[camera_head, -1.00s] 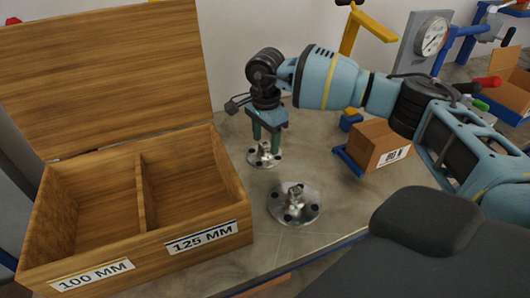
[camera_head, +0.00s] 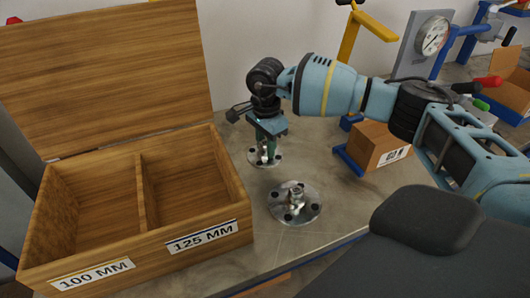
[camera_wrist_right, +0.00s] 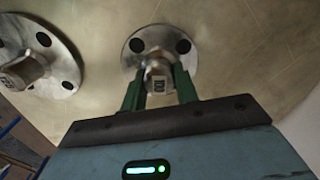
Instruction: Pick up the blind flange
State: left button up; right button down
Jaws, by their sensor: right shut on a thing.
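Two metal blind flanges with bolt holes and a raised central stub lie on the table. The farther, smaller flange (camera_head: 264,158) is under my right gripper (camera_head: 265,150). The right gripper's green fingers are shut on that flange's stub, and the flange appears to rest on the tabletop. In the right wrist view the fingers (camera_wrist_right: 160,92) stand on either side of the stub of this flange (camera_wrist_right: 158,45). The nearer, larger flange (camera_head: 295,204) lies apart from the gripper, and it also shows in the right wrist view (camera_wrist_right: 40,58). My left gripper is not in view.
An open wooden box (camera_head: 145,243) with two compartments, labelled 100 MM and 125 MM, stands at the left. A cardboard box (camera_head: 378,147) stands on the right, with a gauge (camera_head: 432,36) behind it. The table (camera_head: 330,160) is clear around the flanges.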

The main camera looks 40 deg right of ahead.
jog(key=shift+w+r, duration=0.1)
jog(key=shift+r, duration=0.05)
jog(key=shift+r, duration=0.55)
notch_tip(320, 180, up, 9)
jog(key=shift+f, duration=0.1)
dwell(0.4)
